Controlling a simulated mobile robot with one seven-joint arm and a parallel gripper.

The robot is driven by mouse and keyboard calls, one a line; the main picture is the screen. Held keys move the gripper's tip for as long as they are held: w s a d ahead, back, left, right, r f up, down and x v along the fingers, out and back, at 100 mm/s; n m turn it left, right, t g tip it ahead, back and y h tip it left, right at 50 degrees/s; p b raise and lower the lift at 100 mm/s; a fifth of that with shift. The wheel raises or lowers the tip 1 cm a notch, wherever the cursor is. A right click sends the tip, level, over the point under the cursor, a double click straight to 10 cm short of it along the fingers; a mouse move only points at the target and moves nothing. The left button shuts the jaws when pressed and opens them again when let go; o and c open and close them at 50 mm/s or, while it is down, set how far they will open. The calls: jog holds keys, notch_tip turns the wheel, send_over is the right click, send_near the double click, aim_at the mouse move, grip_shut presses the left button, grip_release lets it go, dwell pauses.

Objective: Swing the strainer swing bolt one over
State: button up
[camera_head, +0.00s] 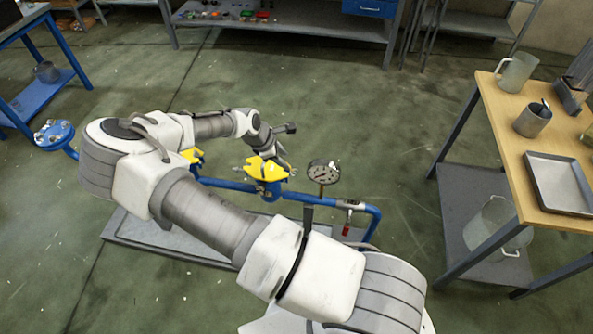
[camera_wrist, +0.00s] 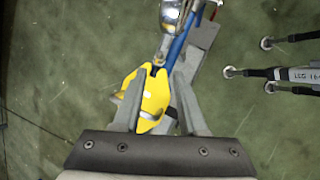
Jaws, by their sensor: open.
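A yellow strainer part (camera_head: 265,170) sits on the blue pipe (camera_head: 232,184) in the head view, partly behind my arm. It also shows in the wrist view (camera_wrist: 155,95), lying between my two fingers. My gripper (camera_wrist: 160,80) is open, with one finger on each side of the yellow part. Whether a finger touches it, I cannot tell. In the head view my gripper (camera_head: 283,160) is small, just above and right of the yellow part. A small silver piece (camera_wrist: 148,116) shows on the yellow part. I cannot clearly make out swing bolt one.
A pressure gauge (camera_head: 323,173) stands close right of the yellow part. A red-handled valve (camera_head: 348,210) is further right on the pipe. Metal rods with round ends (camera_wrist: 266,43) reach in from the right. A wooden-topped table (camera_head: 510,130) stands at right.

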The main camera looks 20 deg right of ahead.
aim_at(295, 170)
jog(key=x, duration=1.1)
jog(key=shift+w, duration=0.1)
grip_shut()
